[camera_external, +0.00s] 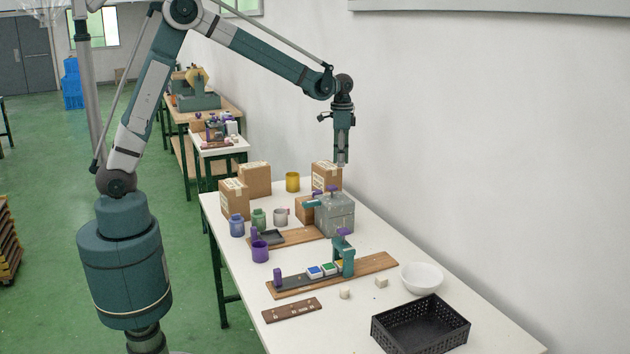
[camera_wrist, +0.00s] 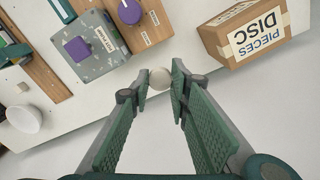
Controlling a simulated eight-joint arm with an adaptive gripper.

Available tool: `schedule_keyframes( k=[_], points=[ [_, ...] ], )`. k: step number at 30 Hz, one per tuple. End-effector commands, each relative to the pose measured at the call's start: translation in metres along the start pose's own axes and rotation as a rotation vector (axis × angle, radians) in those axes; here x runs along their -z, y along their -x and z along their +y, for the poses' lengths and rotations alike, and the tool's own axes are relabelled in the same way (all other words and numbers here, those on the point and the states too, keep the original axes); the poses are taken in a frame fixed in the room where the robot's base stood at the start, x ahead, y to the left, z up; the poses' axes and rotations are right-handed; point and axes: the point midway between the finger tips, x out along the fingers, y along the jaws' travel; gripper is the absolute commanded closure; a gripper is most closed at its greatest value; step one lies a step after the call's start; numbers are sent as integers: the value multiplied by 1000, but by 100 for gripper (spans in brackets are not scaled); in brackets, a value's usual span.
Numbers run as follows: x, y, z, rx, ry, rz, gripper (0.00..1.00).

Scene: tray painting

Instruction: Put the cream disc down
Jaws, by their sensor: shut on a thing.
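The cream disc (camera_wrist: 160,79) shows between the fingertips of my gripper (camera_wrist: 160,86) in the wrist view. My gripper is shut on it and holds it in the air. In the outside view my gripper (camera_external: 341,161) points straight down, high above the far part of the white table, over a cardboard box (camera_external: 327,177). The disc is too small to make out there. A cardboard box labelled "PIECES DISC" (camera_wrist: 245,38) lies to the right of the fingers in the wrist view.
A grey machine block (camera_external: 335,214) with a purple knob stands on a wooden board near the wall. Coloured cups, more cartons, a second board (camera_external: 376,265) with a green press, a white bowl (camera_external: 421,277) and a black crate (camera_external: 420,325) share the table.

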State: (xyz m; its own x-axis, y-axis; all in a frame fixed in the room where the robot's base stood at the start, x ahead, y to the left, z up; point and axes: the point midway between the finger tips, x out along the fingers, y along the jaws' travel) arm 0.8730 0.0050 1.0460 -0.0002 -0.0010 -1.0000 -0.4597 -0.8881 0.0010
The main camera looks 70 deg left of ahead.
Motion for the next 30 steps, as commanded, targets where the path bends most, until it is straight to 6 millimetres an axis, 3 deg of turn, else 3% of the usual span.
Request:
schedule_keyframes(
  k=[3,12,30],
  points=[
    [-18,0,-34,0,61,0,86],
    [-66,0,-110,0,209,0,86],
    [-187,0,-247,0,505,0,86]
  ],
)
